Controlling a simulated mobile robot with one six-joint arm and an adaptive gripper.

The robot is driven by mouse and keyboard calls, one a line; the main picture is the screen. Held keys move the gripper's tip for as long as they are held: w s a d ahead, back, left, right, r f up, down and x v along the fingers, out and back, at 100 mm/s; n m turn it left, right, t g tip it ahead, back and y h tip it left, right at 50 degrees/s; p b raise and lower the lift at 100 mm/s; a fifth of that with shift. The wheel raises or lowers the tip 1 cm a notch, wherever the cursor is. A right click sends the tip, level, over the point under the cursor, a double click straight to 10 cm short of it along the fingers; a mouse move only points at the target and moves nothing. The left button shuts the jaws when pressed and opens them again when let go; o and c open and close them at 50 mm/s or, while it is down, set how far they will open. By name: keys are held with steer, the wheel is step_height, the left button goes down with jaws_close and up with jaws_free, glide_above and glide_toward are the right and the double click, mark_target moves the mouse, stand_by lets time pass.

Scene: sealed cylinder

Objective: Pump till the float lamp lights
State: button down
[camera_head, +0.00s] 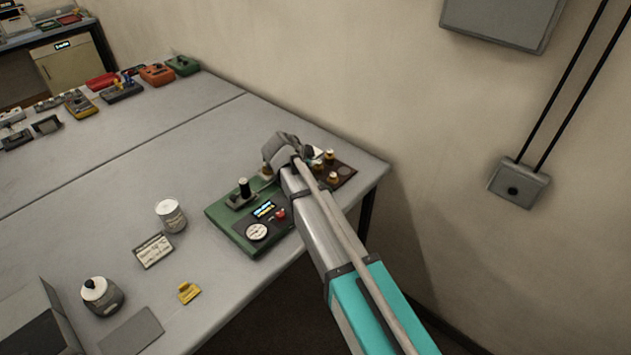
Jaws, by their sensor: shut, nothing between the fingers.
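A green device (228,226) sits near the table's right end. It has an upright black handle (244,187), a small lit display (264,209), a red knob (281,214) and a round white gauge (257,232). A dark brown panel (346,173) with brass-coloured knobs (330,156) lies behind it, partly hidden by my arm. My gripper (307,152) is over the left part of that panel, shut and empty; the fingertips are small, and whether they touch anything cannot be told. I cannot make out which part is the float lamp, or whether it is lit.
Several coloured devices line the table's far left. The wall is close on the right. The table's middle (150,165) is clear.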

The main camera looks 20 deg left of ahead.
stand_by(0.3)
steer(key=shift+w, duration=0.1)
steer(key=shift+r+n, duration=0.15)
steer(key=shift+n, duration=1.05)
steer(key=n, duration=0.4)
steer(key=n+p, duration=0.1)
steer(key=n, duration=0.1)
steer(key=shift+r, duration=0.35)
steer(key=n, duration=0.5)
steer(key=shift+r, duration=0.25)
step_height(320, 180, up, 2)
steer(key=n+p, duration=0.2)
steer(key=n, duration=2)
steer(key=shift+r+n+p, duration=0.15)
steer(key=shift+n+p, duration=0.15)
steer(key=shift+p, duration=0.1)
